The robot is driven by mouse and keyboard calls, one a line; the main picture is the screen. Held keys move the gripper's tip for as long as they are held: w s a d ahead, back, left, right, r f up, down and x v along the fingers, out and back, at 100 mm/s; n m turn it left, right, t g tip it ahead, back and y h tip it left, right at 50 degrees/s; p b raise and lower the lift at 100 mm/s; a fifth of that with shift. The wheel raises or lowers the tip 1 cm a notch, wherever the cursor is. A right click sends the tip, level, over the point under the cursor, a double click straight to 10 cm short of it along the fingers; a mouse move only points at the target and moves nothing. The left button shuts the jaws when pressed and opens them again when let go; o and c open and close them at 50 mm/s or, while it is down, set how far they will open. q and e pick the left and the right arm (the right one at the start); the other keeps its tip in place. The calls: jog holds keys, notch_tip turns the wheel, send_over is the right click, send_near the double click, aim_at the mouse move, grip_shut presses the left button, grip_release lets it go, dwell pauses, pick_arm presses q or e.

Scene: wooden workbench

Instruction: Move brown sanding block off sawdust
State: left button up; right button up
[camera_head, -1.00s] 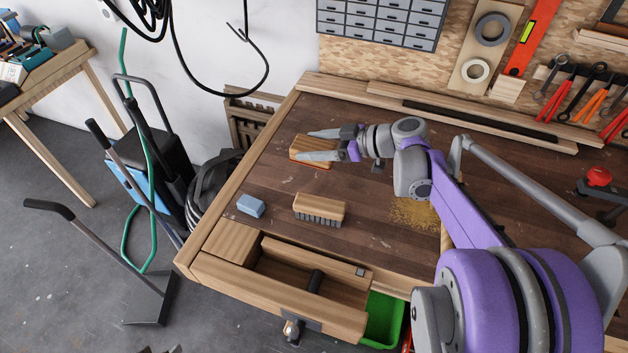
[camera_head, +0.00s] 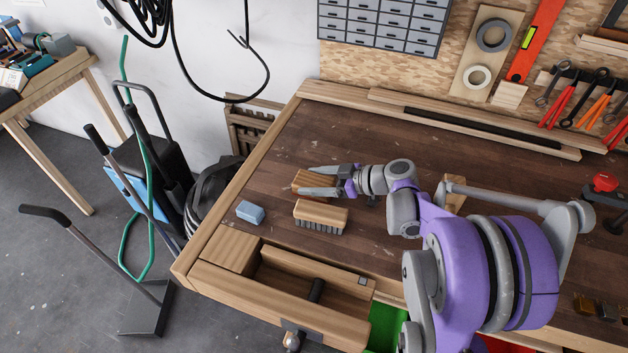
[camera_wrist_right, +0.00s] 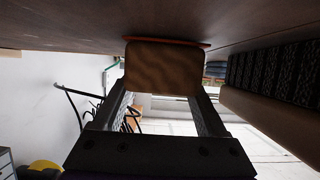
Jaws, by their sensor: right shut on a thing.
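The brown sanding block (camera_head: 309,179) is at the left part of the workbench, just behind the wooden brush. My right gripper (camera_head: 312,181) is shut on it, one finger along each side. In the right wrist view the block (camera_wrist_right: 163,66) sits between the two fingers, its orange-edged face close to the bench top. I cannot tell whether it touches the bench. The sawdust is hidden behind my right arm in the head view. My left gripper is not in view.
The wooden brush (camera_head: 320,214) with dark bristles lies close in front of the block. A blue block (camera_head: 250,212) lies near the left edge. An open drawer (camera_head: 310,280) juts from the bench front. The bench behind the block is clear.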

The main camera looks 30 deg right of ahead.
jog(key=o, duration=1.4)
jog(key=shift+f, duration=0.1)
jog(key=shift+r, duration=0.2)
jog(key=v, duration=1.2)
